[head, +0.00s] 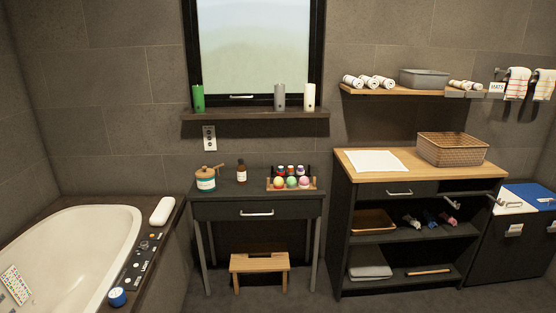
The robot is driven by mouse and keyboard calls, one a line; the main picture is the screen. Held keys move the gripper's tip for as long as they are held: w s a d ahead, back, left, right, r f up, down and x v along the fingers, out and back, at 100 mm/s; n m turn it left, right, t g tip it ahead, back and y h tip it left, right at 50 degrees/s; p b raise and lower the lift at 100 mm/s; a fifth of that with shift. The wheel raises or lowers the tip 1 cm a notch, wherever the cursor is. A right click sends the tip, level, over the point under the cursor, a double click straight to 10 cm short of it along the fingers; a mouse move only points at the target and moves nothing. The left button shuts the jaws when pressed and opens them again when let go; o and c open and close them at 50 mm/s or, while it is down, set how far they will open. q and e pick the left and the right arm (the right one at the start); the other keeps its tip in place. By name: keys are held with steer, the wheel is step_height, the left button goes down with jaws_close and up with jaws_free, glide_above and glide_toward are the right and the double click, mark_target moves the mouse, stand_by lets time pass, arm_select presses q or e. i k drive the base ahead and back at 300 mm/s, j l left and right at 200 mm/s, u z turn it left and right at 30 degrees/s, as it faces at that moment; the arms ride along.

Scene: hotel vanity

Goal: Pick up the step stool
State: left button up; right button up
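The step stool (259,263) is a small light-wood stool with a slot in its top. It stands upright on the floor in the head view, at the lower middle. It sits under the dark vanity table (287,208), between that table's legs. Neither of my grippers shows in this view.
A bathtub (100,213) with a dark ledge is on the left. A dark shelf unit (340,238) with a wooden top stands to the right, then blue and white bins (530,195). Jars and a small rack (313,183) stand on the vanity table. Little floor shows in front.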

mark_target(279, 261)
steer(key=i+j+z, duration=0.15)
steer(key=i+z, duration=0.25)
steer(key=i+j+z, duration=0.35)
steer(key=i, duration=0.2)
steer(key=i+j+z, duration=0.4)
